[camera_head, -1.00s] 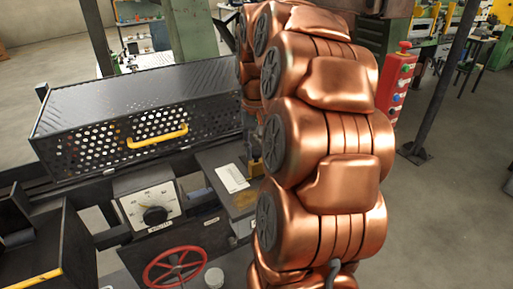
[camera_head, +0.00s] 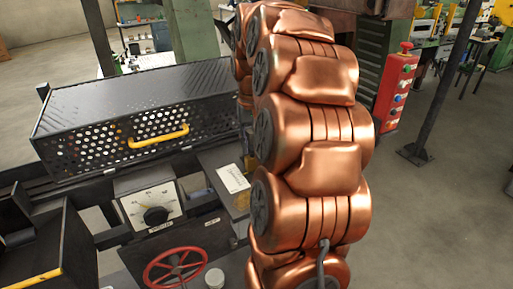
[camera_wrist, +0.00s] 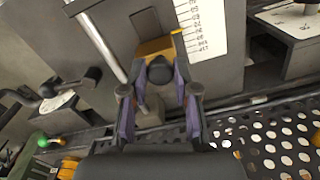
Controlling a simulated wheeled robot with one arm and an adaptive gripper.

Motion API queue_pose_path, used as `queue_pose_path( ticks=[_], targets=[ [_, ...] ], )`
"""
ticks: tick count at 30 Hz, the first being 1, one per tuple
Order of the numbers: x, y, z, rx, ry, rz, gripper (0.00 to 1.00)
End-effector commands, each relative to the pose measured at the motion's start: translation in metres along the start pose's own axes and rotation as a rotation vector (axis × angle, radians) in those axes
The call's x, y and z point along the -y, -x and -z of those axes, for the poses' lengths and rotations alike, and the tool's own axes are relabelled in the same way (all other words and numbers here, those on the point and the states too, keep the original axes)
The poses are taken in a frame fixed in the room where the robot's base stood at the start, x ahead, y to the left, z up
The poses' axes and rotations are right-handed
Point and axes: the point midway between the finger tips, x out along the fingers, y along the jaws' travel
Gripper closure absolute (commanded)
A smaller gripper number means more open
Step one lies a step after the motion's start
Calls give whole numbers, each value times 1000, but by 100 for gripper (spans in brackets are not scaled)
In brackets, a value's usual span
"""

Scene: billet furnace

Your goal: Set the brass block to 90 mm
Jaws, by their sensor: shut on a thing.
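The brass block (camera_wrist: 153,47) sits at the upper middle of the wrist view, next to a white scale plate (camera_wrist: 198,24). A thin yellow pointer (camera_wrist: 177,32) reaches from the block towards the scale's edge; the numbers are too small to read surely. A dark round knob (camera_wrist: 160,70) stands on the near side of the block. My gripper (camera_wrist: 160,82) is shut on this knob, one purple-padded finger on each side. In the head view, my copper-coloured arm hides the gripper and most of the block; the white scale plate (camera_head: 233,178) shows left of the arm.
A polished rod (camera_wrist: 100,42) runs left of the block. A perforated guard (camera_head: 110,120) with a yellow handle (camera_head: 158,136) lies behind. A dial (camera_head: 154,212) and a red handwheel (camera_head: 175,268) stand at front left. A red button box (camera_head: 396,90) is at right.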

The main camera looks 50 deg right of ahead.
Motion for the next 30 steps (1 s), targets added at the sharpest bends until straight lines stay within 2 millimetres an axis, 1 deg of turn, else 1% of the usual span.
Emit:
queue_pose_path(
  ticks=[1,3,6,15,16,23,30],
  targets=[
    [2,-1,7,-2,0,0,100],
    [5,0,14,-4,0,0,100],
    [7,0,21,-5,1,0,100],
    [8,0,21,-4,1,0,100],
    [8,0,21,-3,1,0,69],
    [7,0,21,-3,1,-1,45],
    [7,0,21,-2,0,-1,45]
  ],
)
